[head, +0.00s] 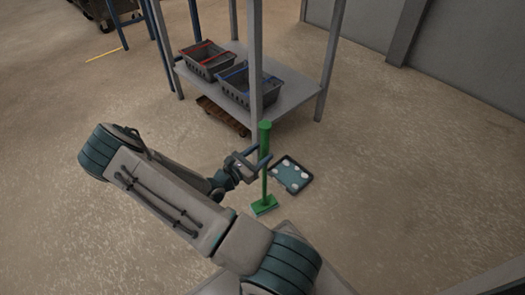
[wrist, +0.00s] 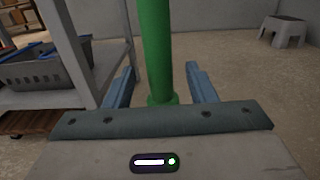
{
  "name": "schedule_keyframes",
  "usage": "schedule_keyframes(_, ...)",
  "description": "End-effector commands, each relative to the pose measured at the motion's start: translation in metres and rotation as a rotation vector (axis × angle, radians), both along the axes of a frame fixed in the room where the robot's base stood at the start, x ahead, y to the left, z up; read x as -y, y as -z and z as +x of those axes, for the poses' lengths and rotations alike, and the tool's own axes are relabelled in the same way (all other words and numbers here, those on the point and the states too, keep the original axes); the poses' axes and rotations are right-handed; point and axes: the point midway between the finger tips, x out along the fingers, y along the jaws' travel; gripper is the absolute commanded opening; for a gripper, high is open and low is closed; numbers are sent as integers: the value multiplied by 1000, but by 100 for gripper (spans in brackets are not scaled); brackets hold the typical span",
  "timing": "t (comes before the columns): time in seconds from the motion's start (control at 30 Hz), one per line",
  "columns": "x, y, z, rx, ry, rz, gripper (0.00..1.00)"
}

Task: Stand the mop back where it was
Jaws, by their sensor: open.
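The green mop (head: 265,165) stands upright on the floor with its flat head (head: 264,205) down, close to a post of the grey shelf. My gripper (head: 256,161) is at the upper part of the mop handle. In the wrist view the green handle (wrist: 158,50) rises between the two blue fingers of my gripper (wrist: 158,85). The fingers are open, with a visible gap on each side of the handle. A dark tray-like mat (head: 290,175) with several white round spots lies on the floor just right of the mop.
A grey shelf (head: 290,101) stands behind the mop, holding a crate with red edging (head: 207,60) and one with blue edging (head: 249,87). A brown pallet (head: 222,115) lies beneath it. A grey stool (wrist: 281,31) stands at the back right. Floor at right is clear.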

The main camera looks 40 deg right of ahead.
Motion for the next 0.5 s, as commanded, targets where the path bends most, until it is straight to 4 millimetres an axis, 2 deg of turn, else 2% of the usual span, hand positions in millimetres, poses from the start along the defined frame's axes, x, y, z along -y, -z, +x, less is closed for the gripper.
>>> schedule_keyframes(0.3,-72,-3,-8,-2,-4,1,51)
schedule_keyframes(0.5,-106,-1,-11,-1,-2,0,51)
